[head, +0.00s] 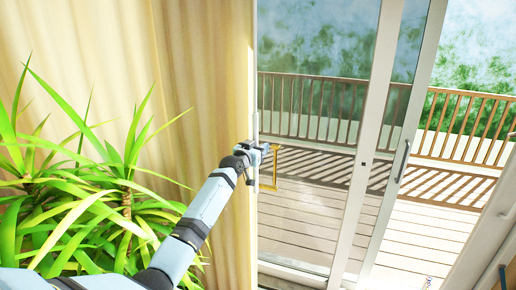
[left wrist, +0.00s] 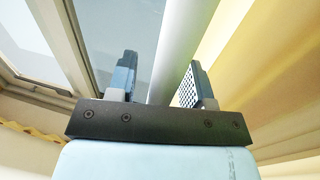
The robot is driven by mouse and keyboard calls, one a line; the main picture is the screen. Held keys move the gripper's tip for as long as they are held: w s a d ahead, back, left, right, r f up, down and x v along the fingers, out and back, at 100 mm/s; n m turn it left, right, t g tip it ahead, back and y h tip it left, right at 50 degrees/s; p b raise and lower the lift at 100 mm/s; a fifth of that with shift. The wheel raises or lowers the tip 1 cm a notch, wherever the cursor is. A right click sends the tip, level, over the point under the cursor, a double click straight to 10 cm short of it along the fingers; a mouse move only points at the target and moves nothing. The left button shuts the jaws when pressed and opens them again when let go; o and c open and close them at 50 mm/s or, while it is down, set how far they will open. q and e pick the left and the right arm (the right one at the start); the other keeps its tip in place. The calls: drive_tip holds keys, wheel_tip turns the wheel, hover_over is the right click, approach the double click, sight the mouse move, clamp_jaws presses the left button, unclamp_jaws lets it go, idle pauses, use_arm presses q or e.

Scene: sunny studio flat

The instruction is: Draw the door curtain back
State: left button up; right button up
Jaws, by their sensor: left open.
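The door curtain (head: 205,90) is cream-yellow and hangs in folds on the left of the head view. Its right edge runs beside a slim white upright bar (head: 255,70). My left gripper (head: 265,160) is at this edge, about mid-height in the picture. In the left wrist view the left gripper (left wrist: 160,85) is open, with the pale bar (left wrist: 185,45) lying between its two fingers in the picture. I cannot tell whether the fingers touch it. The curtain (left wrist: 270,85) fills the right side of that view. My right gripper is not in view.
A spiky green plant (head: 75,210) stands in front of the curtain at lower left, close under my left arm. A white-framed glass door (head: 365,150) with a dark handle (head: 403,160) is to the right. A wooden deck (head: 420,225) and railing (head: 465,128) lie outside.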

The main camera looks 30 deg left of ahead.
use_arm(q)
clamp_jaws()
drive_tip(key=a+b, duration=0.1)
drive_tip(key=a, duration=0.1)
drive_tip(key=s+a+b, duration=0.1)
drive_tip(key=a+b, duration=0.1)
drive_tip(key=shift+a, duration=0.3)
drive_tip(key=shift+c, duration=0.6)
unclamp_jaws()
drive_tip(key=shift+s+a, duration=0.1)
drive_tip(key=shift+o, duration=0.6)
drive_tip(key=shift+a, duration=0.15)
